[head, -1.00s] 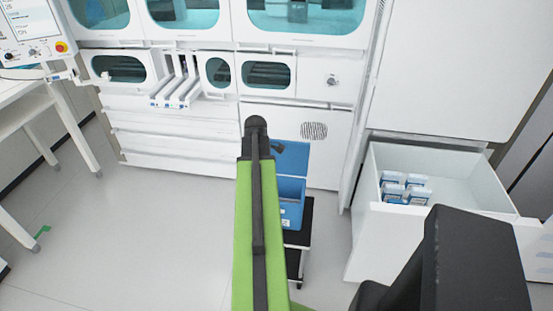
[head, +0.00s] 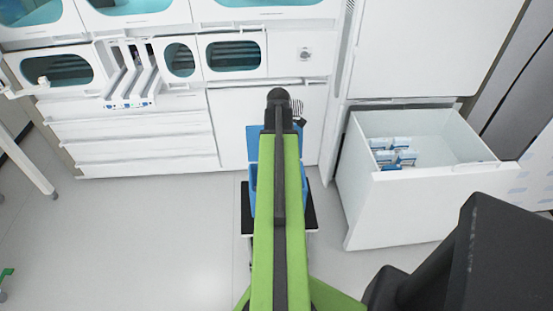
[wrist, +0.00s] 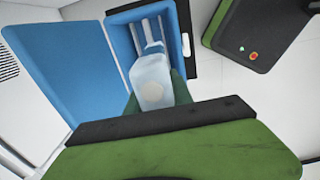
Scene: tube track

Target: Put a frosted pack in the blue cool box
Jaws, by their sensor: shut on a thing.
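My gripper (wrist: 157,96) is shut on a frosted pack (wrist: 152,80), a pale translucent block with a round mark, in the wrist view. The pack is over the opening of the blue cool box (wrist: 184,22); I cannot tell how far down it reaches. The box's blue lid (wrist: 70,75) is swung open to the left. Pale shapes show inside the box beyond the pack. In the head view my green arm covers most of the cool box (head: 251,183), and the gripper and held pack are hidden.
The box stands on a small dark-topped stand (head: 310,212). An open white drawer (head: 385,215) at the right holds several white-and-blue packs (head: 394,154). White cabinets (head: 130,135) line the back.

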